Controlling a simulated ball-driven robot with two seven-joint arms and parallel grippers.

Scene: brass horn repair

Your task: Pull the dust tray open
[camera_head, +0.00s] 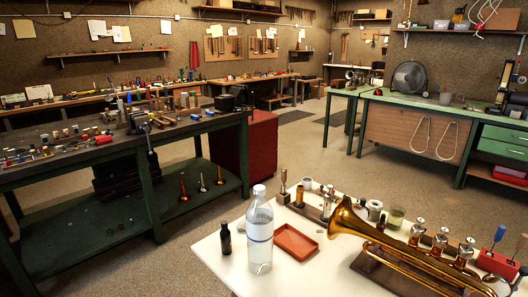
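Neither of my grippers is in view. I cannot tell for sure which thing is the dust tray. A small shallow orange-red tray (296,243) lies on the white table in front, between a clear bottle and a brass horn, and looks empty. Green drawers (505,142) sit under the green bench at the right and look shut. A red box or tray (510,176) is below them, partly cut off by the picture edge. A dark machine (513,88) stands on that bench above the drawers, also at the edge.
The white table (222,262) holds a clear bottle (260,232), a small dark bottle (226,239), a brass horn (410,258) and several small parts. A dark workbench (60,172) full of tools and a red cabinet (262,140) stand left. Open floor (320,160) lies between the benches.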

